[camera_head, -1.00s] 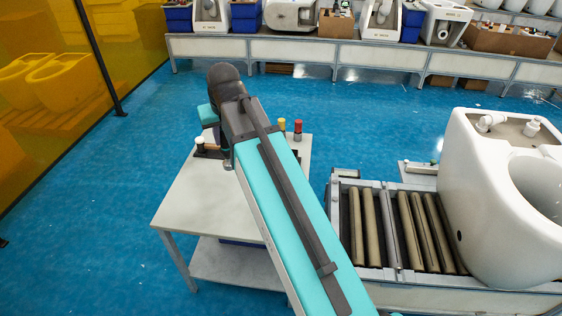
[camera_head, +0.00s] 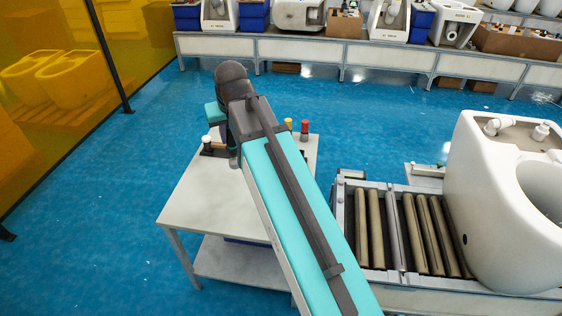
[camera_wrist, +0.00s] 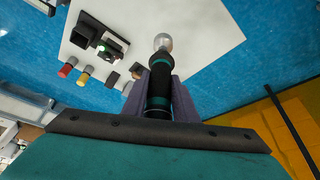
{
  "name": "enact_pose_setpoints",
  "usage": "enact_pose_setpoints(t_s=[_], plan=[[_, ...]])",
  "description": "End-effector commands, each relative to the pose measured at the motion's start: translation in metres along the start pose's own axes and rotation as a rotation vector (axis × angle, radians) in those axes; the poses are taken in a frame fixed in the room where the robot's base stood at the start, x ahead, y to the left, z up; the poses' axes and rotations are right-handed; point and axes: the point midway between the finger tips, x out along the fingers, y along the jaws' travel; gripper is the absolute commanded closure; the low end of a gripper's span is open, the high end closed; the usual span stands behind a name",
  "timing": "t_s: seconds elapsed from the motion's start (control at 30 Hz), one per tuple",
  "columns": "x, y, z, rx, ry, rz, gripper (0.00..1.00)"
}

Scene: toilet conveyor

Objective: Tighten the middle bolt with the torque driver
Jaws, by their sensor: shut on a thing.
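My gripper (camera_wrist: 155,100) is shut on a black-and-teal cylindrical tool, which looks like the torque driver (camera_wrist: 158,82). The tool has a round silvery end (camera_wrist: 163,42) pointing away from the wrist, over the white work table. A white toilet (camera_head: 500,200) stands on the roller conveyor at the right, well apart from my gripper. Two white fittings (camera_head: 497,127) show on its top. I cannot make out the middle bolt in either view.
The table also holds a black device with a green light (camera_wrist: 103,45), a red-capped piece (camera_wrist: 66,70) and a yellow-capped piece (camera_wrist: 84,78). The conveyor rollers (camera_head: 375,230) lie right of the table. A long bench (camera_head: 300,48) runs along the back. Blue floor between is clear.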

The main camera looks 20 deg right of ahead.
Motion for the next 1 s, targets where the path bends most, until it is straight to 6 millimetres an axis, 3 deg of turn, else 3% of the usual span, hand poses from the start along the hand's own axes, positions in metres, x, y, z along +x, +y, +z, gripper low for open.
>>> enact_pose_setpoints(t_s=[1.0], plan=[[-0.037,-0.001,-0.017,-0.002,0.002,-0.001,1.00]])
